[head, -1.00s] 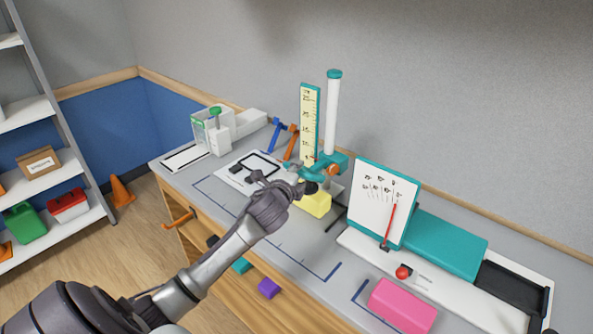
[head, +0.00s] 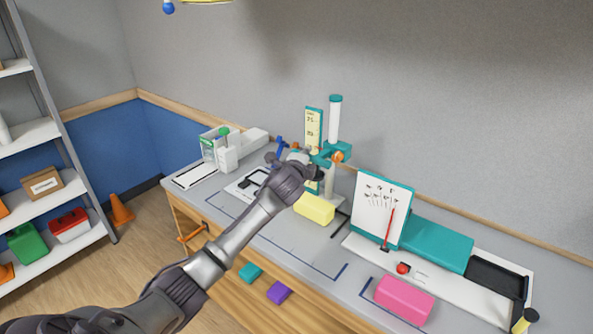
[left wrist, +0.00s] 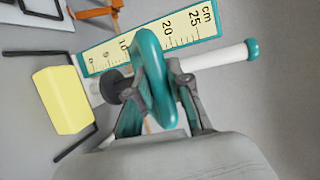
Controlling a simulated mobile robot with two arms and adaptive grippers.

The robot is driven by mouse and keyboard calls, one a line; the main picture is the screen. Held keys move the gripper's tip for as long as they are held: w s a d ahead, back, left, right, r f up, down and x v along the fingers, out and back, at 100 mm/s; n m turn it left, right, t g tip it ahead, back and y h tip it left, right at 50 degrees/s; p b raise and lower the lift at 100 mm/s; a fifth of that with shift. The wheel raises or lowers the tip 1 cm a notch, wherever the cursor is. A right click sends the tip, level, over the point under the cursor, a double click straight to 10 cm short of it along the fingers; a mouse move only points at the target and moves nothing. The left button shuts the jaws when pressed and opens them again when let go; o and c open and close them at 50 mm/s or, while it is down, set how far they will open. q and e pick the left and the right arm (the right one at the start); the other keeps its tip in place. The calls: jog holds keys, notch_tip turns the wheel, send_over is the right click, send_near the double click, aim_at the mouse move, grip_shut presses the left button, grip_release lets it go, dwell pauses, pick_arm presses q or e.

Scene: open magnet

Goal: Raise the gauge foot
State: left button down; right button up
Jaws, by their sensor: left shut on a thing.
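My left gripper (head: 303,160) is shut on the carriage's teal loop handle. The left wrist view shows the handle (left wrist: 152,80) between the fingers of the gripper (left wrist: 160,108). The dark round gauge foot (left wrist: 114,87) is beside the handle there, apart from the yellow block (left wrist: 62,100). The yellow block (head: 314,208) rests on the bench below the foot. My right gripper is out of view.
A white dial board (head: 382,208) with a red needle stands to the right, with a teal block (head: 438,245) and black tray (head: 498,278) beyond. A pink block (head: 404,299) lies at the front. Blue and orange stands are close behind my gripper.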

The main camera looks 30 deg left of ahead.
pick_arm(q)
notch_tip(320, 180, up, 3)
jog(key=shift+r+p, duration=0.15)
jog(key=shift+p, duration=0.6)
jog(key=shift+r+p, duration=0.3)
jog(key=shift+r, duration=0.1)
jog(key=c, duration=1.1)
grip_release()
jog(key=shift+f, duration=0.1)
jog(key=shift+o, duration=0.2)
jog(key=shift+s, duration=0.1)
jog(key=v, duration=1.1)
jog(key=shift+s+d, duration=0.2)
jog(key=shift+s, duration=0.15)
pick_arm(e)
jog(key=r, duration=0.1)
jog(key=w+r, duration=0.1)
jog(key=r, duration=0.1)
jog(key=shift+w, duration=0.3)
